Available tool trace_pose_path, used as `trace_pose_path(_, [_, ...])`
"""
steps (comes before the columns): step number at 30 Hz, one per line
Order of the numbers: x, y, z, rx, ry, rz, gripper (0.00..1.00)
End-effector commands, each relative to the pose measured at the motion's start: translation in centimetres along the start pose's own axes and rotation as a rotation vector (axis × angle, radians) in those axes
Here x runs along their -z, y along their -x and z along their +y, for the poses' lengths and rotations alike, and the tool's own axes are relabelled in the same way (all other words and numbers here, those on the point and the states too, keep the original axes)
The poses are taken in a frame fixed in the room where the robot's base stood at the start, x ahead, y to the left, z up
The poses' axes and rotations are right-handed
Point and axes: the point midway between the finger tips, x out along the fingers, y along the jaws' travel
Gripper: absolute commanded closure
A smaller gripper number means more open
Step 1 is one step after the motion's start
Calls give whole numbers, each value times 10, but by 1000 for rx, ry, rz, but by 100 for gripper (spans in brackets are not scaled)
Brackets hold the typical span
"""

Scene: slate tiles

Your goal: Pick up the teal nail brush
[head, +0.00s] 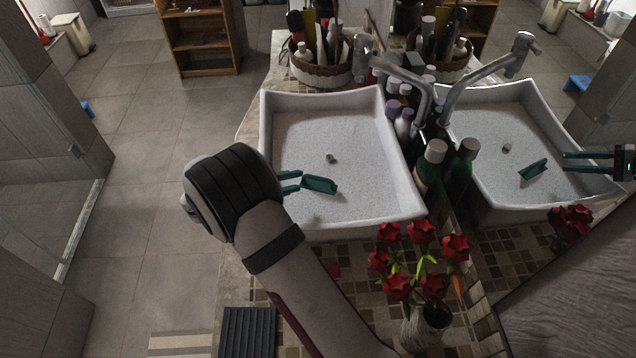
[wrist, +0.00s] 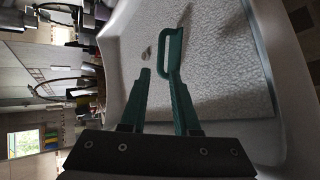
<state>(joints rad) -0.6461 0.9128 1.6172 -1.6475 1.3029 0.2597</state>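The teal nail brush (head: 320,185) is in the white sink basin (head: 390,205), left of its middle in the head view. In the wrist view the nail brush (wrist: 180,48) shows a looped handle, just beyond my fingertips. My gripper (head: 298,181) has teal fingers and reaches over the basin's left side, right beside the brush. In the wrist view my gripper (wrist: 159,72) is open, with a gap between the fingers. The brush's near end lies close to the right finger's tip; I cannot tell whether they touch.
A drain plug (head: 330,157) lies behind the brush. Bottles (head: 432,160) and a faucet (head: 405,80) line the basin's right side, before a mirror that repeats the scene. A vase of red flowers (head: 425,325) stands in front. A filled basket (head: 322,70) stands behind.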

Motion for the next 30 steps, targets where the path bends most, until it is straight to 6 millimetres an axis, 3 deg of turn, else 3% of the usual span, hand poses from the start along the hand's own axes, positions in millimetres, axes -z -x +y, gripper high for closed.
trace_pose_path(11, [-4, -58, -2, 1, 0, 0, 70])
trace_pose_path(17, [-4, -59, -2, 1, 0, 0, 70])
trace_pose_path(22, [-4, -59, -2, 1, 0, 0, 99])
trace_pose_path(30, [-4, -58, -1, 1, 0, 0, 100])
